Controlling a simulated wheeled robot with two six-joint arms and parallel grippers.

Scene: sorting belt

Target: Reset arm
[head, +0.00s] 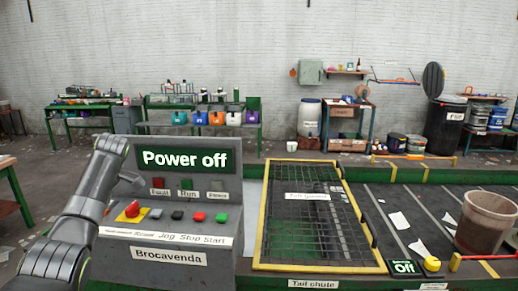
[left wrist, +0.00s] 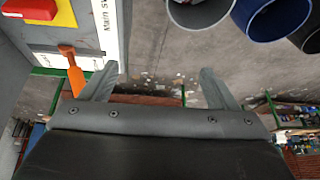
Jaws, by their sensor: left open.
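My left arm (head: 85,205) enters the head view from the lower left and bends at a joint beside the control console (head: 165,228). Its gripper is hidden in that view, behind the console. In the left wrist view my left gripper (left wrist: 158,72) has its two grey fingers spread wide with nothing between them. A red switch on a yellow plate (left wrist: 62,12) with a label reading "Main S..." is at the upper left there. An orange handle (left wrist: 74,72) hangs below it, near the left finger but apart from it as far as I can tell. My right gripper is in neither view.
The console's display (head: 185,159) reads "Power off". A yellow-edged mesh guard (head: 310,215) lies right of the console, then a belt with paper scraps and a brown bin (head: 485,222). Cylindrical containers, one blue (left wrist: 258,18), show at the wrist view's upper right.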

